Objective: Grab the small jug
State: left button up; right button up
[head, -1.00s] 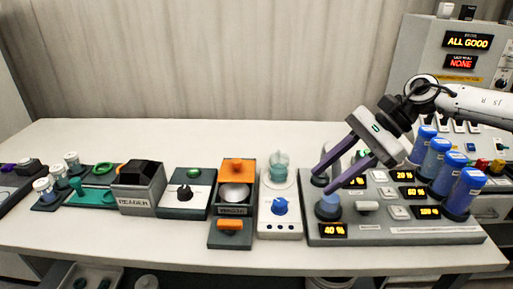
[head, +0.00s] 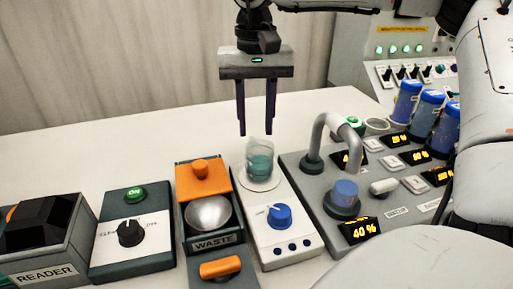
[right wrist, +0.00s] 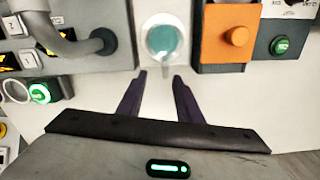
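The small jug (head: 260,160) is a clear beaker-like vessel with teal liquid. It stands upright on the round plate of a white device (head: 288,240) with a blue knob. It also shows in the right wrist view (right wrist: 162,42), seen from above. My right gripper (head: 257,134) hangs above and slightly behind the jug in the head view, fingers pointing down. Its two purple fingers are apart with nothing between them, and in the right wrist view (right wrist: 158,74) their tips are short of the jug. My left gripper is not in view.
The waste unit (head: 215,240) with a metal bowl and orange parts is left of the jug. A grey panel (head: 300,170) with a curved pipe (head: 320,135) and blue cylinders is right. The reader (head: 40,235) is far left. The table behind is clear.

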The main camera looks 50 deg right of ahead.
aim_at(252, 143)
jog(key=f, duration=0.5)
jog(key=shift+w+a+f, duration=0.3)
jog(key=shift+w, duration=0.05)
grip_shut()
